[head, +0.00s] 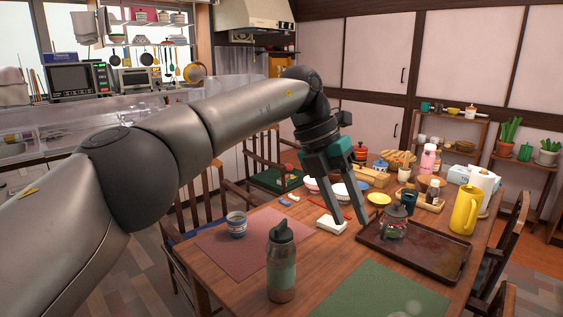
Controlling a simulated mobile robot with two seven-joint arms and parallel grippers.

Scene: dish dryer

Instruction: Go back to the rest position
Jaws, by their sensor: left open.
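My left gripper (345,220) is open, with its two grey fingers spread and pointing down over the dining table (262,262). My left arm reaches in from the left across the picture. A small white block-like item (331,225) lies on the table just under the fingertips, near the left finger. I cannot tell whether the finger touches it. The right finger hangs near the left edge of a dark tray (425,258). My right gripper is not in view.
A dark bottle (281,262) stands at the table's front, and a cup (236,224) sits on a red mat (245,251). A teapot (394,221) stands on the tray, with a yellow pitcher (465,210) behind it. Chairs flank the table.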

